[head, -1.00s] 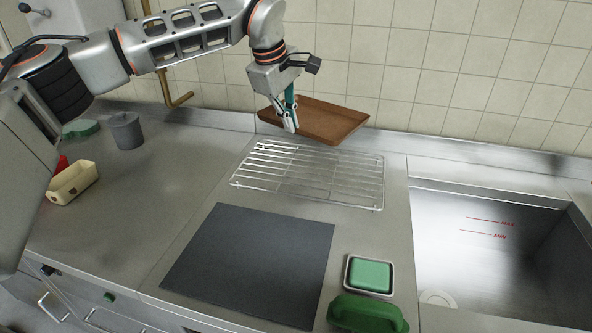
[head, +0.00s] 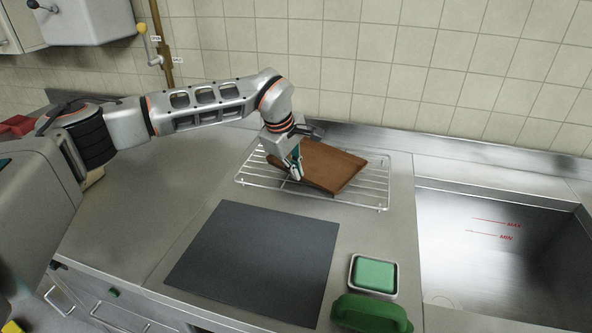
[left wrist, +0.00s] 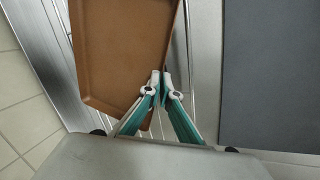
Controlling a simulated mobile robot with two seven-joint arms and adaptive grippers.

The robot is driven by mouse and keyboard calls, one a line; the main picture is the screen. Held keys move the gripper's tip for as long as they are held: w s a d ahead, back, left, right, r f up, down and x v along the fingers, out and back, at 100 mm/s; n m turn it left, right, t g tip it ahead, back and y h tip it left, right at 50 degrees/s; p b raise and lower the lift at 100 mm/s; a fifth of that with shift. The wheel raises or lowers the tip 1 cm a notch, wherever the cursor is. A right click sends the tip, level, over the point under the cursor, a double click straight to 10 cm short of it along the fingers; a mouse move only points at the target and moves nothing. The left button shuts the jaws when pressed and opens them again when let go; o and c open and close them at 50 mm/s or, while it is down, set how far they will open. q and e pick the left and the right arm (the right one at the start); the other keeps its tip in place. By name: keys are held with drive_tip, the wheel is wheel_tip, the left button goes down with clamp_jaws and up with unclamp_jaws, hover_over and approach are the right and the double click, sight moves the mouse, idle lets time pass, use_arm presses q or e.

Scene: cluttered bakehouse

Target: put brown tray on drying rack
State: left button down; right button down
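The brown tray (head: 330,165) lies over the wire drying rack (head: 376,196) at the back of the counter. It looks slightly tilted, and I cannot tell whether it rests fully on the wires. My left gripper (head: 297,174) is at the tray's left side, with its fingertips on the rim. In the left wrist view the tray (left wrist: 122,50) fills the upper left, and my left fingertips (left wrist: 162,84) close on its edge. Rack wires show on both sides of it there. My right gripper is not in view.
A dark grey mat (head: 255,262) lies in front of the rack. A green sponge in a small dish (head: 373,275) and a green object (head: 370,313) are at the front right. A steel sink (head: 500,250) is at the right. A tiled wall (head: 400,70) stands behind.

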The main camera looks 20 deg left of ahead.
use_arm(q)
drive_tip(key=shift+r, duration=0.1)
drive_tip(key=c, duration=2.3)
unclamp_jaws()
drive_tip(key=v, duration=1.2)
drive_tip(key=shift+s, duration=0.1)
